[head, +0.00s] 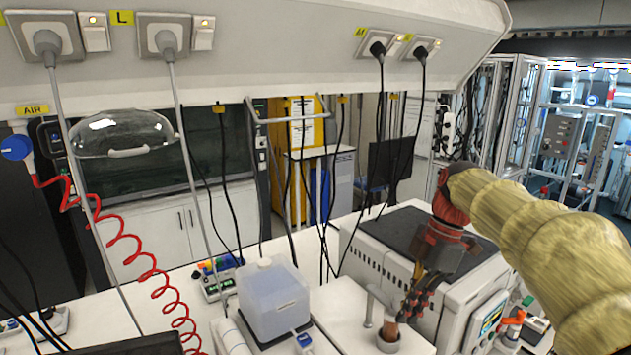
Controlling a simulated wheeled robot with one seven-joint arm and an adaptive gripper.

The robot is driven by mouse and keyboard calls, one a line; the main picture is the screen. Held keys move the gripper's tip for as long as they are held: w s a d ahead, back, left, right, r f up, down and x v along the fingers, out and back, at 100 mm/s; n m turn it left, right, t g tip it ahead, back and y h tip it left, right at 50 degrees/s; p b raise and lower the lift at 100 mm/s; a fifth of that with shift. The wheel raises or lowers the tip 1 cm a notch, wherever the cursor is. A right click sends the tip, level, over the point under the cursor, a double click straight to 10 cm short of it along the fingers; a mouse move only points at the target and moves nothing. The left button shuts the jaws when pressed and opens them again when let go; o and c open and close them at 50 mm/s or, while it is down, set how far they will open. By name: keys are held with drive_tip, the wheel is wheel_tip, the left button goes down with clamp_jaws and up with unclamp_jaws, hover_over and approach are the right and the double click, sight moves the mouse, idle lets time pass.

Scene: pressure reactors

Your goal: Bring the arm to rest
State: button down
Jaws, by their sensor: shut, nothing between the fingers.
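My arm, in a yellow padded sleeve, reaches in from the right edge of the head view. Its wrist bends down over the front of a grey and white boxy device (420,232). My gripper (408,312) points downward, with its fingers close together, shut and empty. In the picture it is just above and right of a small vessel (388,335) with a brownish upper part on a white unit. I cannot tell the exact gap between them.
A translucent plastic container (268,300) stands on the bench left of the gripper. A metal post (370,305) rises beside the vessel. Black cables hang from the sockets above, and a red coiled air hose (140,255) hangs at left. A device with a screen (490,322) is at right.

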drive_tip(key=s+f+m+t+h+b, duration=0.1)
drive_tip(key=s+f+m+t+b, duration=0.2)
drive_tip(key=s+f+m+b, duration=0.6)
drive_tip(key=s+f+m+t+h+b, duration=0.2)
drive_tip(key=s+f+m+b, duration=0.8)
drive_tip(key=f, duration=0.8)
drive_tip(key=shift+s+d+m+t, duration=0.35)
drive_tip(key=shift+s+m+t, duration=0.25)
drive_tip(key=shift+s+t, duration=0.45)
drive_tip(key=shift+s, duration=0.15)
